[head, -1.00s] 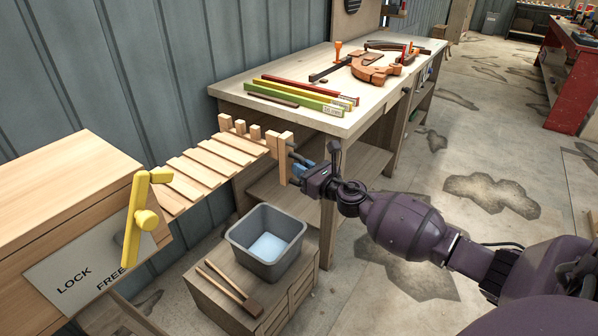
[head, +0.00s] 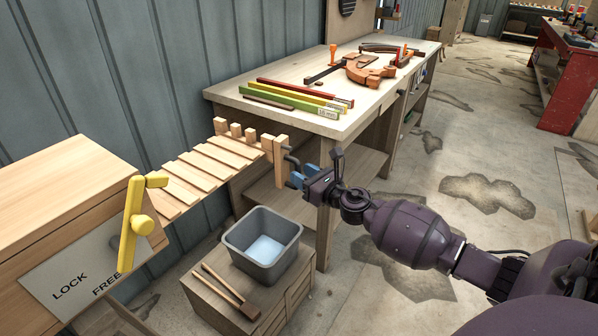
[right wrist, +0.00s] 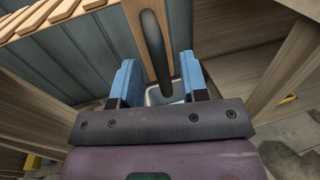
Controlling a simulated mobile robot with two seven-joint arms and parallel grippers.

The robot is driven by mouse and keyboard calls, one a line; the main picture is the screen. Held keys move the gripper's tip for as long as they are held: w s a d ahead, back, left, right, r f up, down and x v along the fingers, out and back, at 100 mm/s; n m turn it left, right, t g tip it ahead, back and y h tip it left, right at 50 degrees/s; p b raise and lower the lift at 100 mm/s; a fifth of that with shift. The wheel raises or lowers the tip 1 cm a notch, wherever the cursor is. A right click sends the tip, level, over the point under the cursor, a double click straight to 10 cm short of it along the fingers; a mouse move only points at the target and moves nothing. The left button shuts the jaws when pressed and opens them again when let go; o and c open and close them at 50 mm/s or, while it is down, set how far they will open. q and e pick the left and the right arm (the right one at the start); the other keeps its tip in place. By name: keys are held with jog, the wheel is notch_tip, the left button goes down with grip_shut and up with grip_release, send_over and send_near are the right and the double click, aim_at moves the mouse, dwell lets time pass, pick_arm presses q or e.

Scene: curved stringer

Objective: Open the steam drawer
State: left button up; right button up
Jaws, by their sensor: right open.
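A slatted wooden rack (head: 215,160), which I take to be the steam drawer, stretches from the wooden box (head: 62,185) at the left to upright end pieces (head: 281,160). A dark curved handle (head: 291,160) sits on its end face. My right gripper (head: 297,177), with blue fingers, is open at this handle. In the right wrist view the dark handle (right wrist: 155,45) runs down between the two spread fingers (right wrist: 160,82). I cannot tell whether they touch it. A yellow lever (head: 131,225) stands upright on the LOCK/FREE plate (head: 75,285). My left gripper is not in view.
A grey bin (head: 262,245) and wooden tongs (head: 228,290) rest on a low cabinet (head: 290,290) below the rack. A workbench (head: 245,98) with coloured bars and tools stands behind. Open floor (head: 470,240) lies to the right.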

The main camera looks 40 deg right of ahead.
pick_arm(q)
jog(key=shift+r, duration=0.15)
pick_arm(e)
jog(key=s+d, duration=0.1)
jog(key=s, duration=0.7)
jog(key=shift+s+d, duration=0.15)
jog(key=shift+s, duration=0.1)
jog(key=shift+r, duration=0.1)
pick_arm(q)
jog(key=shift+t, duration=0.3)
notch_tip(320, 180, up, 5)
jog(key=p, duration=0.6)
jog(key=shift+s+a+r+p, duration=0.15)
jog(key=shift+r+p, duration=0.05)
jog(key=shift+p, duration=0.15)
pick_arm(e)
jog(key=s+a+f+n+g+h, duration=0.1)
jog(key=s+a+f+n, duration=0.3)
jog(key=s+n, duration=0.5)
jog(key=s+a+f+n+g+h, duration=0.1)
jog(key=s+a+f+n+g, duration=0.2)
jog(key=s+a+n, duration=0.3)
jog(key=s+a+f+n+g, duration=0.2)
jog(key=s+a+f+n, duration=0.2)
jog(key=s+n, duration=0.9)
jog(key=n, duration=0.7)
jog(key=shift+s+a+f+g+h, duration=0.15)
jog(key=shift+a+f+g+h, duration=0.25)
